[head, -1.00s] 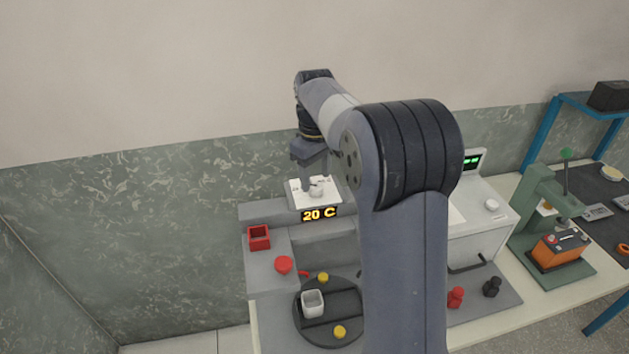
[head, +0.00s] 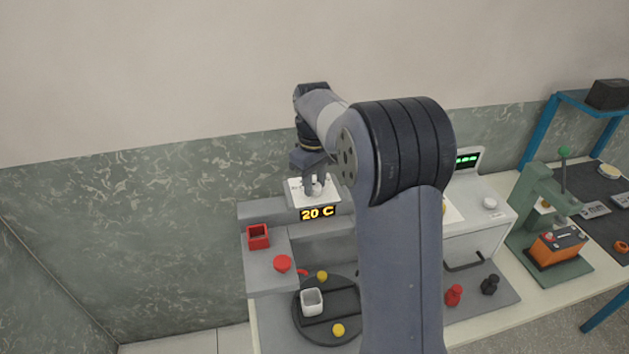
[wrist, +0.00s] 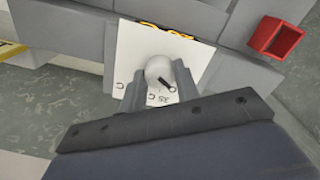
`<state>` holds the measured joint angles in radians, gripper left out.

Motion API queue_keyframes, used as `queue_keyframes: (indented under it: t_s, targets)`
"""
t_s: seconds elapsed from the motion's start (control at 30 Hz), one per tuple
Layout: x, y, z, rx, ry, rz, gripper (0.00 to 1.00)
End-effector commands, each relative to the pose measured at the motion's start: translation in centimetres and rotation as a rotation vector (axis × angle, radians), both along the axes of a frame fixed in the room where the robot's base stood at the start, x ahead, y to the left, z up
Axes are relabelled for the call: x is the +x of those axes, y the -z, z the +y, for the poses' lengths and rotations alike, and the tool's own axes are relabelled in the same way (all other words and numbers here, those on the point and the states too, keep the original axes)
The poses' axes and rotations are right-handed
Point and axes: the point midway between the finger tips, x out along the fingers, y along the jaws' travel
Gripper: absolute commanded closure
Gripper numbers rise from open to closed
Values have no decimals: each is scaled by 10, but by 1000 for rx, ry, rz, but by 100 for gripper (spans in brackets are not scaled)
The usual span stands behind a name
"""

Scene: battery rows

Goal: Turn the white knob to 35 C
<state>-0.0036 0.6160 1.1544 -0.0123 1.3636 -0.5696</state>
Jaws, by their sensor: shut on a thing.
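The white knob (wrist: 159,69) sits on a white dial plate (wrist: 124,45) with printed temperature marks. A "35 C" mark shows on the plate's near side in the wrist view, and the knob's dark pointer lies close to it. My gripper (wrist: 159,76) is shut on the knob, one finger on each side. In the head view my gripper (head: 315,188) reaches down onto the plate (head: 296,194) and mostly hides the knob. The display (head: 318,213) below the plate reads 20 C in yellow.
A red open box (head: 258,237) and a red button (head: 283,264) are left of the dial. A dark round turntable (head: 345,300) carries a white cup (head: 312,302) and yellow pieces. A white machine (head: 480,235) stands to the right, beyond my arm.

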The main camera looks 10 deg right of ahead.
Motion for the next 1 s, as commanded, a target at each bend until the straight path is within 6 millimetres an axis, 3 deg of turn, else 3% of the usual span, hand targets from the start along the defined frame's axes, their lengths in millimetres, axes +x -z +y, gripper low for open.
queue_keyframes:
  t_s: [0.1, 0.47, 1.0]
  targets:
    - [0, 0, 0, 0, 0, 0, 92]
    - [0, -1, 0, 0, 72, 0, 92]
    - [1, -2, 0, 0, 495, 0, 92]
